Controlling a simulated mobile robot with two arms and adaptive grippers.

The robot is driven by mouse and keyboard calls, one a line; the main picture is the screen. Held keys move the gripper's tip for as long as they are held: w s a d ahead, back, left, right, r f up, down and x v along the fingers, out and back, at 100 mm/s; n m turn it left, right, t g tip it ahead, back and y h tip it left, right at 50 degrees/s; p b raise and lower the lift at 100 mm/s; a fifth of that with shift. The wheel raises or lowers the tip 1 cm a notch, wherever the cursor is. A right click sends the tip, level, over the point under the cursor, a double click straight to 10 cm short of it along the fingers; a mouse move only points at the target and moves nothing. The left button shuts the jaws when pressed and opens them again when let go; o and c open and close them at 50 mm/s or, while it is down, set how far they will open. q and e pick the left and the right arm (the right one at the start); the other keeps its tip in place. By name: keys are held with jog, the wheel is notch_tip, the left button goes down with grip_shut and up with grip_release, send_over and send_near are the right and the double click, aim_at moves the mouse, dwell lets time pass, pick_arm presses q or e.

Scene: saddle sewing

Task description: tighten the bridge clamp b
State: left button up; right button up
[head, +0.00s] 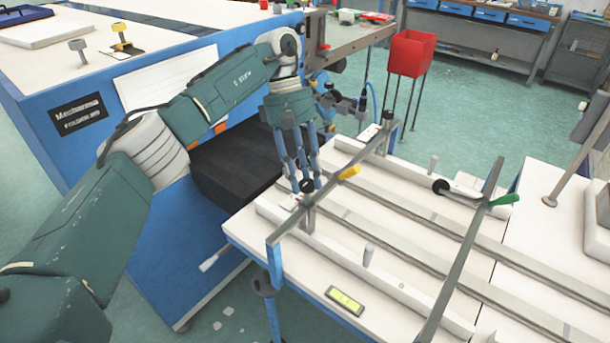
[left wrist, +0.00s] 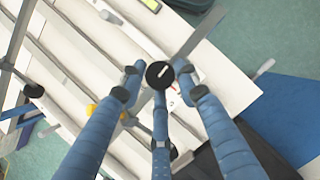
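A grey metal bridge bar (head: 335,185) spans the white table at an angle, with a black round knob (head: 306,185) near its front end. It is not marked which clamp is b. My left gripper (head: 306,178) reaches down at this knob with its three blue fingers. In the left wrist view the black knob (left wrist: 159,74) sits between the spread fingertips, with a small gap at the left finger; contact on the right is unclear. The bridge bar (left wrist: 200,35) passes under it. A second bridge bar (head: 465,245) lies farther right. My right gripper is not in view.
A yellow handle (head: 349,173) is close to the gripper, and a green handle (head: 505,200) is by the second bar. White rails and a green-screened device (head: 345,301) are on the table. A blue cabinet (head: 110,180) stands at left.

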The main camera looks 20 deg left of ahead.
pick_arm(q)
jog(key=shift+o, duration=1.1)
jog(key=v, duration=0.7)
jog(key=shift+r, duration=0.2)
jog(key=shift+a, duration=0.1)
